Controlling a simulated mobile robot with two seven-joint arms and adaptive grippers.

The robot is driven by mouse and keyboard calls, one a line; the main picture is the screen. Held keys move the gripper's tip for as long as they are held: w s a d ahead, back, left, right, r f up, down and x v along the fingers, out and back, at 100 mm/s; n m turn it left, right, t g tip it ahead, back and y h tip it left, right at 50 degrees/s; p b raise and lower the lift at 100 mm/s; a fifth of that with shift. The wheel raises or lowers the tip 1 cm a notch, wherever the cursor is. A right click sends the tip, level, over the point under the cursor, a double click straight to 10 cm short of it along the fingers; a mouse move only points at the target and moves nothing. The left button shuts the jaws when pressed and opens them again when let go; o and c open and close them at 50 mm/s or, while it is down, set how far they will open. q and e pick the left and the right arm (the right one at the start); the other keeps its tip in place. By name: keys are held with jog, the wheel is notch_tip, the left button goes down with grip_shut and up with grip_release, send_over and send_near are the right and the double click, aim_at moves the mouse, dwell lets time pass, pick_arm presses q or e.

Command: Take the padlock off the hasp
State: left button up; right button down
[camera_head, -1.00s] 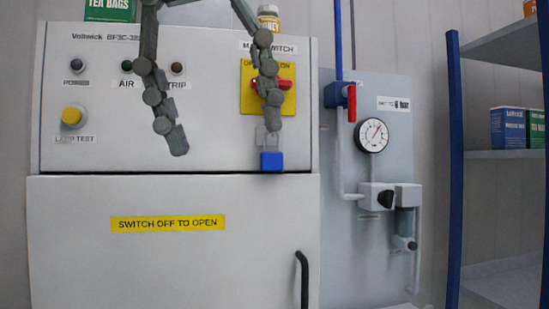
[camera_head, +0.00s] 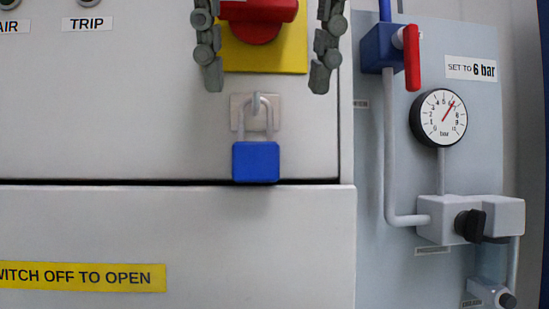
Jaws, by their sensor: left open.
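The padlock (camera_head: 256,162) has a blue body and a pale grey shackle. It hangs upright on the hasp (camera_head: 239,108), a small grey plate on the cabinet front, with its shackle through the hasp. My left gripper (camera_head: 267,82) comes in from the top of the view and is open and empty. Its two fingers are spread left and right in front of the red and yellow switch, with the tips just above the padlock's shackle and apart from it. My right gripper is not in view.
The red main switch (camera_head: 262,12) on its yellow plate (camera_head: 281,59) is just above the hasp. The door (camera_head: 190,225) below carries a yellow label. At the right are a red-handled valve (camera_head: 411,58), a pressure gauge (camera_head: 438,117) and pipework.

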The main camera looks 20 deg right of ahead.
aim_at(255, 144)
pick_arm(q)
jog(key=x, duration=0.4)
jog(key=a+x, duration=0.1)
jog(key=x, duration=0.2)
jog(key=shift+w+d, duration=0.1)
jog(key=shift+w, duration=0.1)
jog(key=shift+w+d+f, duration=0.1)
jog(key=shift+w+f, duration=0.05)
jog(key=shift+f, duration=0.1)
jog(key=shift+c, duration=0.3)
jog(key=c, duration=1.2)
